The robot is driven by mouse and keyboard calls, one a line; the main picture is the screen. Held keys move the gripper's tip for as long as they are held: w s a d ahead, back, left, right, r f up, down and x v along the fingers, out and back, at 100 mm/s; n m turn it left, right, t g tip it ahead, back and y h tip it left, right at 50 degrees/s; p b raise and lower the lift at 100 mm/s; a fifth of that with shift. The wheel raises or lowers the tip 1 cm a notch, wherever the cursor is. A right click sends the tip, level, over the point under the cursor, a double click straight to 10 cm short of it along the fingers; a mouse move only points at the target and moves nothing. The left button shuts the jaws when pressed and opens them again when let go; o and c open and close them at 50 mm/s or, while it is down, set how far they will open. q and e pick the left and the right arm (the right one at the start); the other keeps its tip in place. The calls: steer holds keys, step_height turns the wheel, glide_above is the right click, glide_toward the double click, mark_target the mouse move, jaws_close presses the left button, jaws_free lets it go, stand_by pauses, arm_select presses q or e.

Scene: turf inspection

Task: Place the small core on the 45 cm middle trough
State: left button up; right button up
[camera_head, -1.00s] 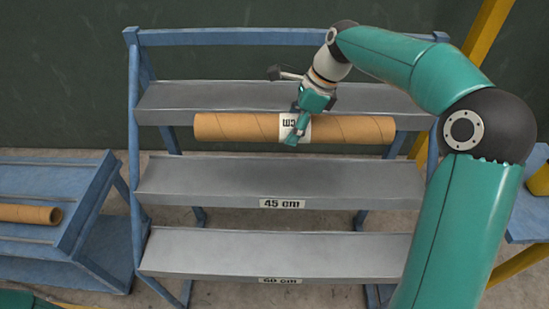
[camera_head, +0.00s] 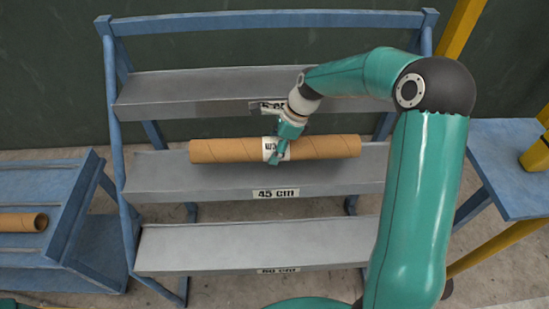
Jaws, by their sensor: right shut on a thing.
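A brown cardboard core (camera_head: 225,150) with a white printed label at its middle is held level by my right gripper (camera_head: 275,156), which is shut on it at the label. The core hangs over the middle trough (camera_head: 160,178), a grey metal shelf with a "45 cm" label on its front edge. Whether the core touches the trough, I cannot tell; a shadow shows below it. My right arm comes in from the right. My left gripper is not in view.
The blue rack also has a top trough (camera_head: 190,85) and a bottom trough (camera_head: 200,245) labelled "60 cm", both empty where visible. Another brown core (camera_head: 20,222) lies on the blue stand (camera_head: 65,215) at left. A blue table (camera_head: 515,165) stands at right.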

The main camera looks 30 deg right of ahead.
steer(key=shift+f, duration=2.5)
steer(key=o, duration=1.6)
steer(key=shift+c, duration=0.2)
steer(key=shift+r, duration=0.1)
steer(key=v, duration=1.1)
steer(key=shift+s+d+r, duration=0.1)
steer(key=shift+s+r, duration=0.05)
steer(key=shift+r, duration=0.2)
